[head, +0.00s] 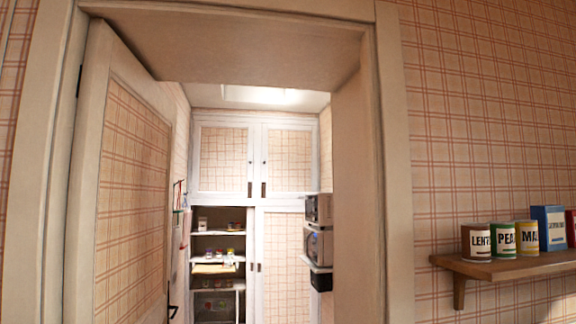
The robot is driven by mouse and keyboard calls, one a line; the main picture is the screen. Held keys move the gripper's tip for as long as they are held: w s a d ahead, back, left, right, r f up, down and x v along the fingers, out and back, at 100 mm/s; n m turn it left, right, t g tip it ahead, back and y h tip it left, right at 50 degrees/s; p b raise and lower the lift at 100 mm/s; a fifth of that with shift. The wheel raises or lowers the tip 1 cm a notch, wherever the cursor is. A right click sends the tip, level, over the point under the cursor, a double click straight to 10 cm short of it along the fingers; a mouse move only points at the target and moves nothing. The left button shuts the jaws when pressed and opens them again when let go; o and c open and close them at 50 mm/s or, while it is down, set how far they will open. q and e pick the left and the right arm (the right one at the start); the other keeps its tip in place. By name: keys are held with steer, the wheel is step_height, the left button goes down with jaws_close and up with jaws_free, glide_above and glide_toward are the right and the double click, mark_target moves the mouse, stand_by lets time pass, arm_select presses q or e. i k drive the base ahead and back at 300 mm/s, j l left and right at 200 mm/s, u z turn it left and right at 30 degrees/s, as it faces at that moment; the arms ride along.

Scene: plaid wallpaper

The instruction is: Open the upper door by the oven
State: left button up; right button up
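Through an open doorway I see a white cupboard with plaid panels at the back of a small room. Its upper left door (224,160) and upper right door (289,158) are both shut, with small dark handles near the middle. Below, the left part stands open on shelves (217,269), and the lower right door (281,265) is shut. Oven-like appliances (319,245) stand stacked on the right, partly hidden by the door frame. Neither of my grippers is in view.
The plaid entrance door (132,190) stands open on the left of the wooden frame (396,180). On the right wall a wooden shelf (510,268) holds several cans (476,242) and a blue box (549,228). The doorway between is clear.

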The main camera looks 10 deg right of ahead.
mark_target(289, 152)
steer(key=i, duration=6)
steer(key=l+z, duration=0.05)
steer(key=l, duration=0.15)
